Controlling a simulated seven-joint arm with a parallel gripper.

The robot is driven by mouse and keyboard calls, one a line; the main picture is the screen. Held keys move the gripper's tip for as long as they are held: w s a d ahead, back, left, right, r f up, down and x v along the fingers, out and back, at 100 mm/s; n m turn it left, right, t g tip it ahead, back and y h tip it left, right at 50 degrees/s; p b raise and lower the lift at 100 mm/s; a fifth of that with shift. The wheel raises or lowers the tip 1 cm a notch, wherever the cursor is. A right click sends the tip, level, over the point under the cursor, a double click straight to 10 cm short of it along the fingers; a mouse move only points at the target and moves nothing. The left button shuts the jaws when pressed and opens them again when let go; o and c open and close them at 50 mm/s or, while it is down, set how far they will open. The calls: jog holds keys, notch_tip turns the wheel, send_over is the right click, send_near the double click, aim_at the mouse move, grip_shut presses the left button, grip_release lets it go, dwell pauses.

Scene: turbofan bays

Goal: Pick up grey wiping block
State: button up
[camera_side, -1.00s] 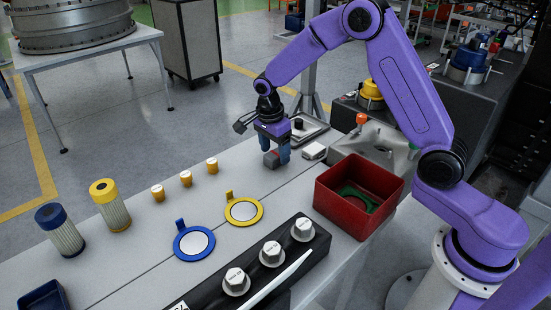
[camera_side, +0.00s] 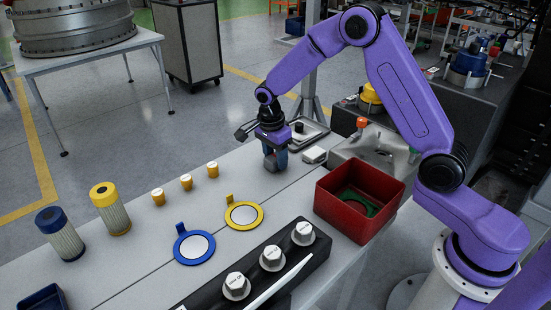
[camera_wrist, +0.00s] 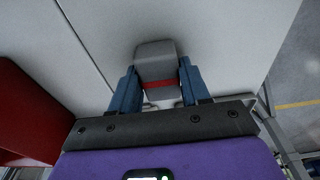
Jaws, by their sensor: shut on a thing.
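The grey wiping block (camera_wrist: 155,55), with a red band across it, shows in the wrist view between the two blue fingers of my gripper (camera_wrist: 157,80). The fingers are shut on its sides. In the side view, my gripper (camera_side: 275,163) points down, low over the far part of the bench, and its fingers mostly hide the block. I cannot tell whether the block touches the bench.
A red bin (camera_side: 350,223) with a green part inside stands right of my gripper. A small white block (camera_side: 314,155) and a tray (camera_side: 308,137) lie close behind. Yellow-ringed (camera_side: 243,216) and blue-ringed (camera_side: 194,246) discs lie nearer.

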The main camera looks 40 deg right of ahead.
aim_at(275, 157)
jog(key=shift+r, duration=0.4)
notch_tip(275, 157, up, 2)
jog(key=shift+r, duration=0.15)
jog(key=s+d+r, duration=0.1)
jog(key=s+r, duration=0.8)
jog(key=s, duration=0.5)
jog(key=shift+r, duration=0.25)
jog(key=o, duration=0.6)
jog(key=shift+c, duration=0.2)
jog(key=shift+d, duration=0.1)
jog(key=c, duration=0.3)
